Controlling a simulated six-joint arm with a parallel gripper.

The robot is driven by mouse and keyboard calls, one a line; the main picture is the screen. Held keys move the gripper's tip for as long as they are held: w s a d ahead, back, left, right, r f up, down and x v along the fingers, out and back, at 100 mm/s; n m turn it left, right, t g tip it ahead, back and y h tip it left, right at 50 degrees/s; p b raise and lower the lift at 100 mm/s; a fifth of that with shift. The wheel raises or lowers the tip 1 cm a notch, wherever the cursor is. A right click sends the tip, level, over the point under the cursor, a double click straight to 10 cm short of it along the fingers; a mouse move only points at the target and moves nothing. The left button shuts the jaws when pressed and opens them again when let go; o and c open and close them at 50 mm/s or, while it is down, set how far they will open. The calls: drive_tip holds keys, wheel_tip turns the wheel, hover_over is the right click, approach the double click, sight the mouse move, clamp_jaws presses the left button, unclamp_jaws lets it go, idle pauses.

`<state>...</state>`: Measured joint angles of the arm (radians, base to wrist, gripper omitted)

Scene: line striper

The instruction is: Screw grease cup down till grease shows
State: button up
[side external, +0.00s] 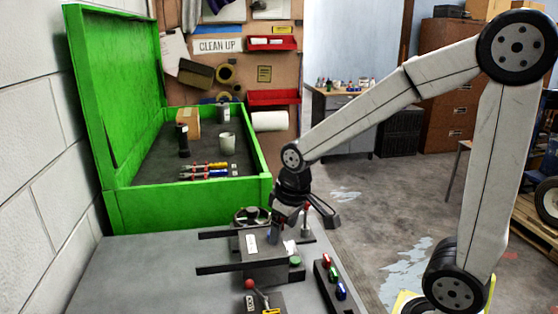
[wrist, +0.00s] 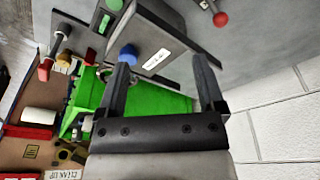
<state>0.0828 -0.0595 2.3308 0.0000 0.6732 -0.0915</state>
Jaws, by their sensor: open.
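The line striper (side external: 262,267) is a grey machine with dark bars, on the grey bench top. My gripper (side external: 299,226) is over its upper part, pointing down, with its fingers spread. In the wrist view my gripper (wrist: 161,62) is open with nothing between the fingertips. A blue knob (wrist: 127,53) is close to the left finger; I cannot tell if they touch. A small brass-coloured cup (wrist: 65,57) stands farther left, beside a red-tipped lever (wrist: 43,74). I cannot tell for certain which part is the grease cup, and no grease is discernible.
An open green tool chest (side external: 185,218) stands behind the machine with several tools inside. A rack of red, green and blue pieces (side external: 333,282) is at the front right. A red-knobbed lever (side external: 250,285) is at the front. Bare bench (side external: 150,270) is free at left.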

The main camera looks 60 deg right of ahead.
drive_tip(key=shift+g, duration=0.3)
drive_tip(key=w+d, duration=0.4)
drive_tip(key=w+d+r, duration=0.1)
drive_tip(key=w+d, duration=0.1)
drive_tip(key=shift+n+g, duration=0.4)
drive_tip(key=shift+g, duration=0.4)
drive_tip(key=w+d+f, duration=0.2)
drive_tip(key=d, duration=0.5)
drive_tip(key=w+d+f, duration=0.2)
drive_tip(key=w+d, duration=0.1)
drive_tip(key=d, duration=0.3)
drive_tip(key=w+d+f, duration=0.2)
drive_tip(key=d, duration=0.5)
drive_tip(key=shift+w+d+f, duration=0.2)
drive_tip(key=shift+w+d, duration=0.05)
drive_tip(key=shift+d, duration=0.1)
drive_tip(key=shift+f, duration=4.35)
clamp_jaws()
drive_tip(key=shift+m, duration=0.3)
